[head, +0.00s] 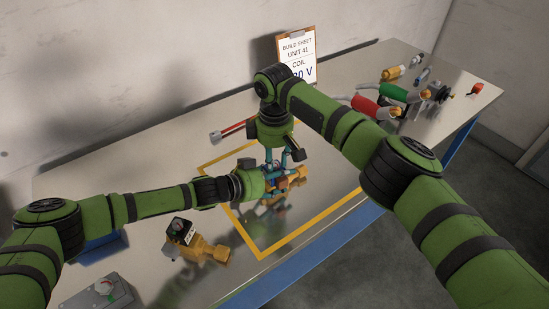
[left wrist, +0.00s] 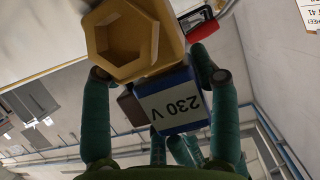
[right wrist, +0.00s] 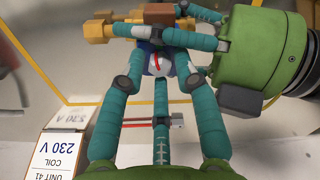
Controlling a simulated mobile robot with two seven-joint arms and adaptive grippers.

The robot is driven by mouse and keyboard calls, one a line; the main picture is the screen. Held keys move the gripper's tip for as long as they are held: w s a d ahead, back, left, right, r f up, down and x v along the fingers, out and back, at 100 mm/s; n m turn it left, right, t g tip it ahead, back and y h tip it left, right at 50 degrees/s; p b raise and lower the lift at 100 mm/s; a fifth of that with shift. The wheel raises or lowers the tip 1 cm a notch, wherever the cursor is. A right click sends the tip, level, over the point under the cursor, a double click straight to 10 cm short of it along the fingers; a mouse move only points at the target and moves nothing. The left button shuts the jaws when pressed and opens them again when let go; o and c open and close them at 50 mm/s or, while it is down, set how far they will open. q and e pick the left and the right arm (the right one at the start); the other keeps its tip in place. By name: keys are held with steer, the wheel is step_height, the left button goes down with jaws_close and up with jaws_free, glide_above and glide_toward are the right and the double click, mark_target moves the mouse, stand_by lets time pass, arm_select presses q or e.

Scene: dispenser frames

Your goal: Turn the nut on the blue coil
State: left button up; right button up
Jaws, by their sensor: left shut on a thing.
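The brass valve (head: 277,197) with the blue coil is inside the yellow outline, partly hidden by my grippers. In the left wrist view the blue coil (left wrist: 172,103) has a white "230 V" label, beside the brass hex end (left wrist: 122,38). My left gripper (head: 268,180) is shut on this valve assembly from the left. My right gripper (right wrist: 161,66) comes from above, its teal fingers around the coil's top, where a white face with a red mark shows. The nut is not clear, and I cannot tell whether the right fingers touch it.
A sign (head: 297,50) reads "COIL", "230 V" in the right wrist view.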

mark_target(275, 163)
arm_select(q)
steer(key=shift+a+f, duration=0.1)
arm_select(e)
steer(key=shift+f, duration=0.1)
jaws_close()
steer(key=shift+m, duration=1.7)
arm_select(q)
steer(key=shift+w, duration=0.1)
arm_select(e)
jaws_free()
step_height(275, 163, up, 12)
steer(key=shift+s, duration=0.1)
